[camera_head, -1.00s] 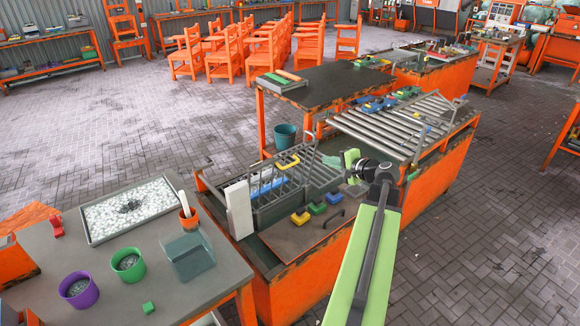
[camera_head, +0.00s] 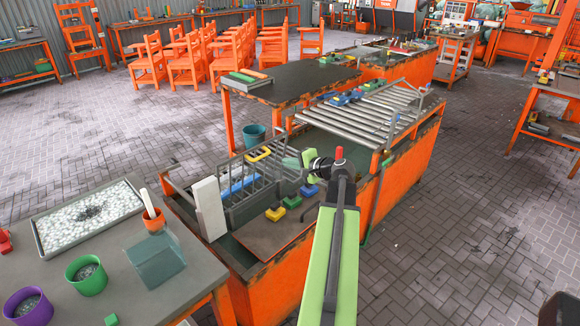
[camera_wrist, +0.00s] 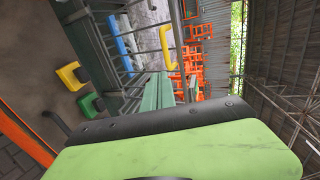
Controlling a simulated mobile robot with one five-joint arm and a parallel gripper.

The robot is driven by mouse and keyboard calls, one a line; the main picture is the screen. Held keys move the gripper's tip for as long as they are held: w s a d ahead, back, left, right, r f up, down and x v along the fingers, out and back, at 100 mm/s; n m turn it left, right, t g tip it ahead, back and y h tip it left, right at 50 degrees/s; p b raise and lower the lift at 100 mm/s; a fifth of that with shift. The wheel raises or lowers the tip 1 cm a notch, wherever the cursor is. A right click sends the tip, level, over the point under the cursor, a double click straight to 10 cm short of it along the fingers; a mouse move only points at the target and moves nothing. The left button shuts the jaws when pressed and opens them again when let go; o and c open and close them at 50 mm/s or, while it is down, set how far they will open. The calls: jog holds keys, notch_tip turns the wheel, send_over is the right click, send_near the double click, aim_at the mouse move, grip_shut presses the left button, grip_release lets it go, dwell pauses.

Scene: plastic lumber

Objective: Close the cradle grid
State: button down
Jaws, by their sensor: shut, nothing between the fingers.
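The cradle grid (camera_head: 262,172) is a grey barred metal frame over a dark basket on the orange bench, centre of the head view. A yellow handle-like piece (camera_head: 258,155) shows at its far side. Blue bars or strips lie behind the bars. Part of the grid's right end is hidden by my gripper, and I cannot tell how far it stands open. My gripper (camera_head: 291,163) is shut and empty, its teal fingers close beside the grid's right end. In the wrist view the shut fingers (camera_wrist: 160,92) are near the grid bars (camera_wrist: 120,55); contact is unclear.
Yellow (camera_head: 275,213), green (camera_head: 291,201) and blue (camera_head: 309,190) blocks lie on a brown board in front. A white upright block (camera_head: 209,208) stands left of the basket. A roller rack (camera_head: 360,118) is behind right. A side table (camera_head: 190,268) with pots is at left.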

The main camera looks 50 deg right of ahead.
jog(key=r+b+x, duration=0.1)
jog(key=x, duration=0.8)
jog(key=shift+w, duration=0.3)
jog(key=shift+d, duration=0.1)
